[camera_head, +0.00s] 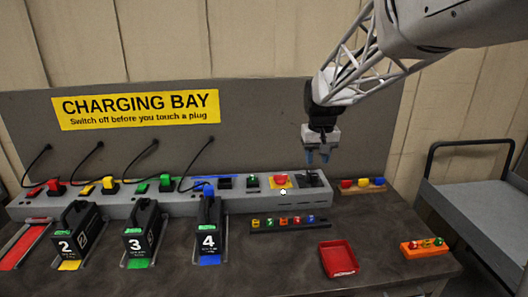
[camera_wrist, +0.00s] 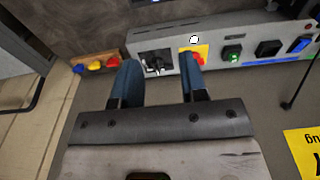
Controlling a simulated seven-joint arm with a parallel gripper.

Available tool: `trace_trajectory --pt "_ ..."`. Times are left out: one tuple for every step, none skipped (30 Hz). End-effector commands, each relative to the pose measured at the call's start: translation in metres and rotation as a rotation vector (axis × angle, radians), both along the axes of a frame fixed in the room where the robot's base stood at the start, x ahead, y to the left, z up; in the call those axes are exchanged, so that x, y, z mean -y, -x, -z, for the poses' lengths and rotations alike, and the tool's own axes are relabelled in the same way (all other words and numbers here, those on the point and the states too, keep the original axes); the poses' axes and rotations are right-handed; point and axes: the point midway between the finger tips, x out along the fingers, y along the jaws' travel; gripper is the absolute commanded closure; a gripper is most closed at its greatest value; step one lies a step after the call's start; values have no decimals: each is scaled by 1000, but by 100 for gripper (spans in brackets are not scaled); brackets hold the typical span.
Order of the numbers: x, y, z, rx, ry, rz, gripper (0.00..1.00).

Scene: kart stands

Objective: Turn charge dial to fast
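A dark square fitting, apparently the charge dial (camera_head: 311,180), sits at the right end of the grey console's top. In the wrist view this dial (camera_wrist: 156,62) shows as a black plate with pale metallic marks, between my two fingers. Its setting and lettering are too small to read. My gripper (camera_head: 318,159) hangs above it, fingers pointing down. In the wrist view my gripper (camera_wrist: 160,68) has its two blue fingers well apart, with nothing held between them. Whether the fingertips touch anything cannot be told, but they look above the dial.
A red button (camera_head: 281,180) on a yellow plate sits beside the dial, with a small white disc (camera_head: 283,192) below. A green-lit switch (camera_head: 253,181) is further left. Numbered black battery packs (camera_head: 209,240), a colored-piece rack (camera_head: 290,226) and a red tray (camera_head: 338,259) stand in front.

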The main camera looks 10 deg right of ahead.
Motion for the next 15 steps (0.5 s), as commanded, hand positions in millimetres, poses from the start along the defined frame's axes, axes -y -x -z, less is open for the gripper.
trace_trajectory --pt "2 -13 5 -7 0 0 61" --pt "4 -21 7 -10 -1 -1 61" --pt "6 -30 10 -13 -1 -1 61" --pt "7 -37 13 -16 -1 -2 61" --pt "9 -45 16 -19 -1 -2 61" --pt "10 -54 19 -23 -2 -2 61" --pt "12 -62 22 -26 -2 -3 61" --pt "13 -69 25 -28 -2 -3 61" --pt "16 -78 29 -32 -3 -3 61" --pt "17 -85 32 -35 -3 -3 61" --pt "19 -92 35 -38 -3 -3 61" --pt "21 -102 40 -42 -3 -3 61" --pt "22 -108 43 -45 -4 -3 61" --pt "24 -115 48 -48 -4 -3 61" --pt "26 -124 52 -52 -5 -4 61"
